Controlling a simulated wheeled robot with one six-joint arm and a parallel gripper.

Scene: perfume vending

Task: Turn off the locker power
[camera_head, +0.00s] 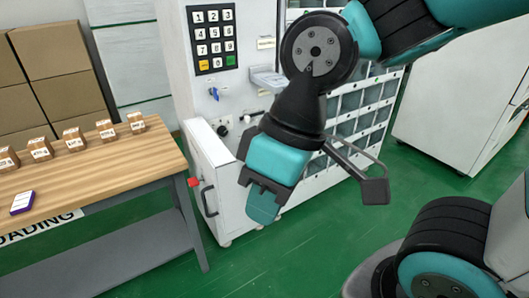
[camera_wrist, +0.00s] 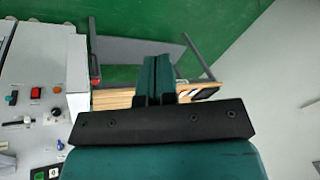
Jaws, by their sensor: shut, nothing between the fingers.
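The white locker (camera_head: 180,70) stands at the centre of the head view. Its front has a black keypad (camera_head: 213,38), a blue key-shaped control (camera_head: 214,94) and a black knob (camera_head: 222,130). In the wrist view its panel is at the left edge, with a red switch (camera_wrist: 35,93), a teal control (camera_wrist: 12,97) and a dark round knob (camera_wrist: 56,112). The labels are too small to read, so I cannot tell which is the power control. My gripper (camera_head: 264,211) is shut and empty, in front of the locker and pointing down; its fingers (camera_wrist: 155,78) are together in the wrist view.
A wooden table (camera_head: 110,175) with several small boxes (camera_head: 73,137) and a purple item (camera_head: 22,202) stands left. A white cabinet (camera_head: 450,95) stands right. Green floor (camera_head: 330,245) is clear in front.

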